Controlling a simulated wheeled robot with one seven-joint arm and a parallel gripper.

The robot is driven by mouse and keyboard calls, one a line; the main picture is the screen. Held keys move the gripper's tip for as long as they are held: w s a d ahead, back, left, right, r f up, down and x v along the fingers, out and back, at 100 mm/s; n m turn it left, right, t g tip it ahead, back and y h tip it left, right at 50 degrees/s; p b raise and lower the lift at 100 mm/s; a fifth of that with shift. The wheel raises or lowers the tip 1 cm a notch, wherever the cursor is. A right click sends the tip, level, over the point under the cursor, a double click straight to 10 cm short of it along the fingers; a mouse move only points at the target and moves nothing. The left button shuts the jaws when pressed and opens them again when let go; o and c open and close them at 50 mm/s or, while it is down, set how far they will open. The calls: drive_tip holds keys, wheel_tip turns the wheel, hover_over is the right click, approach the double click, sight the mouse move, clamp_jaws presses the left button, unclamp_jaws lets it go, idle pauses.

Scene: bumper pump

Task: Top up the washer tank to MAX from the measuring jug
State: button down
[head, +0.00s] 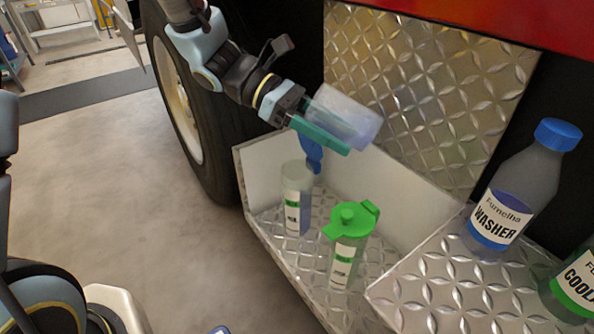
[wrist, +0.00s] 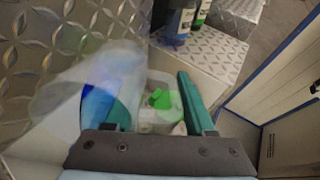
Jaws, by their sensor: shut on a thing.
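My gripper (head: 335,140), with teal fingers, is shut on the clear measuring jug (head: 352,112). The jug is held tilted in the air above the metal-walled bay. In the wrist view the jug (wrist: 65,95) fills the left side, with blue fluid in it. Below the gripper stands an upright clear tank (head: 297,183) with a green-marked label and no lid seen on its top. A blue shape (head: 314,158) shows between jug and tank; I cannot tell whether it is a cap or fluid. Beside it stands a tank with a shut green lid (head: 350,222). The tank's fluid level is unclear.
A WASHER bottle (head: 507,200) with a blue cap and a COOLANT bottle (head: 572,285) stand on the diamond-plate step (head: 425,290) at the right. A large tyre (head: 192,110) is behind my arm.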

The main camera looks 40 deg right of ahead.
drive_tip(key=shift+f+g+b, duration=0.2)
drive_tip(key=shift+g+b, duration=0.2)
drive_tip(key=shift+b, duration=0.25)
drive_tip(key=shift+w+r, duration=0.1)
drive_tip(key=shift+r, duration=0.15)
drive_tip(key=shift+h, duration=0.3)
drive_tip(key=shift+s+d+r+g, duration=0.1)
drive_tip(key=shift+s+d+g, duration=0.1)
drive_tip(key=shift+s+g, duration=0.1)
drive_tip(key=shift+r+g+p, duration=0.2)
drive_tip(key=shift+g+p, duration=0.1)
drive_tip(key=shift+s+d+r+g+h, duration=0.1)
drive_tip(key=shift+r+g+h, duration=0.1)
drive_tip(key=shift+g+h, duration=0.15)
